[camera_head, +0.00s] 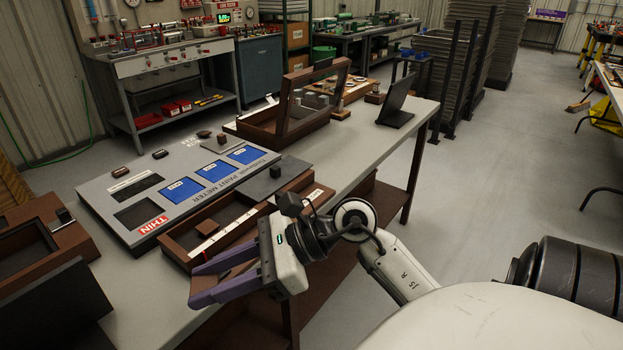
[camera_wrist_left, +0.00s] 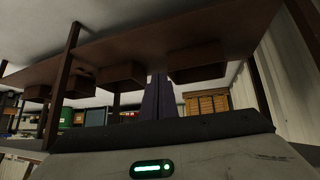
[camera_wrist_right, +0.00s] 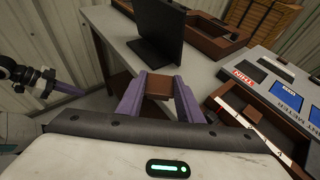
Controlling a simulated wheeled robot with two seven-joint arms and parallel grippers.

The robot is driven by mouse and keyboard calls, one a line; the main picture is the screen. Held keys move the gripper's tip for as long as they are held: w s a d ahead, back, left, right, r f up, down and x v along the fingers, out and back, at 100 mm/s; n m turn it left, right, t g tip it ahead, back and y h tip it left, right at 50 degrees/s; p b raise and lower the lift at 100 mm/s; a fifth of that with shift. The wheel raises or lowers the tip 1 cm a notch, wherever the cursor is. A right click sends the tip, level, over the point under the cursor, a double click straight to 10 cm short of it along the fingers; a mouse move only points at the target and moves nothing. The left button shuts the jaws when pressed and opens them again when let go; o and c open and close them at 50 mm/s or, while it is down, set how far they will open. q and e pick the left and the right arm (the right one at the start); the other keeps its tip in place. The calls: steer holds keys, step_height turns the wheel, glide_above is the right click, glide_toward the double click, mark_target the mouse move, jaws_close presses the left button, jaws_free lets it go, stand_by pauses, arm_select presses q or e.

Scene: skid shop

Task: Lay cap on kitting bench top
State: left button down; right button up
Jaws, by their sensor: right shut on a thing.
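The cap, a small brown block (camera_wrist_right: 159,86), sits between the purple fingers of my right gripper (camera_wrist_right: 160,84). In the head view the right gripper (camera_head: 195,284) is near the bench's front edge, in front of the open brown case; part of the cap is hidden by the fingers. I cannot tell its exact height above the bench. The kitting bench top (camera_head: 150,292) is a long grey surface, also in the right wrist view (camera_wrist_right: 203,75). My left gripper (camera_wrist_left: 160,98) has its fingers together and empty, low beside the bench; the head view does not show it.
A grey paint meter panel (camera_head: 130,218) with blue labelled screens lies on the bench. A brown compartment case (camera_head: 180,255) lies in front of it. A dark upright panel (camera_wrist_right: 158,30) stands at the bench's near left. A glass-lidded case (camera_head: 260,130) stands farther back.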

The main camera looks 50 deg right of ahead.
steer(key=w+f+m+t+h, duration=0.2)
steer(key=w, duration=0.4)
steer(key=r+m+t+h+b, duration=0.1)
steer(key=m+t+h+b, duration=0.1)
steer(key=m+h, duration=0.1)
glide_above(171, 300)
step_height(171, 300, down, 10)
steer(key=shift+b, duration=0.3)
steer(key=shift+f, duration=0.1)
steer(key=o, duration=1)
